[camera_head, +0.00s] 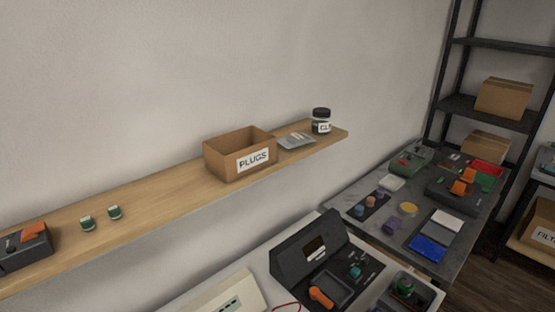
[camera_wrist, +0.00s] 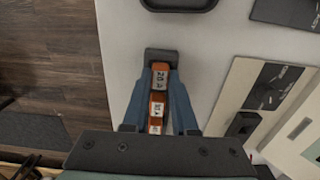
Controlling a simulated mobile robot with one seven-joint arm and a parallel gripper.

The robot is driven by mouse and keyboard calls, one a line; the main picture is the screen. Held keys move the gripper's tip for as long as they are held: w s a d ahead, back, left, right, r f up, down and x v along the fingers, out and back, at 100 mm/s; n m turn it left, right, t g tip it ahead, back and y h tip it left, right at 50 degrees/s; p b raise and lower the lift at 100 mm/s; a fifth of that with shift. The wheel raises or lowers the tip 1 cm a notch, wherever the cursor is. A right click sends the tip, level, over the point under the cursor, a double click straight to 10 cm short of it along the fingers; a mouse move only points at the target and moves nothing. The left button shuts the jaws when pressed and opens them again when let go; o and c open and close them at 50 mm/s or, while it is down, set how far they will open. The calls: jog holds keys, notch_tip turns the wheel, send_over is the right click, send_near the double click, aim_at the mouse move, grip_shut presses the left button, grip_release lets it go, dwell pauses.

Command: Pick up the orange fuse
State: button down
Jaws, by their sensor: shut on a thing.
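In the wrist view, my gripper (camera_wrist: 160,70) has its two blue fingers on either side of a short row of orange blocks. The farthest, an orange fuse (camera_wrist: 159,79) with a white label, lies between the fingertips, and the gripper is shut on it. More orange, white-labelled pieces (camera_wrist: 156,112) show nearer the palm, between the fingers. A dark grey block (camera_wrist: 161,56) sits just beyond the fingertips; I cannot tell how it joins the fuse. My gripper is not in the head view.
Below my gripper is a pale bench top (camera_wrist: 205,50), with a dark tray (camera_wrist: 180,4) beyond and a beige panel (camera_wrist: 260,90) at right. In the head view, a wooden shelf (camera_head: 150,199) carries a PLUGS box (camera_head: 228,160). A grey table (camera_head: 345,200) with many parts stands at right.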

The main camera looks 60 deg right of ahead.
notch_tip(320, 180, up, 10)
dwell(0.6)
jog(key=shift+p, duration=0.3)
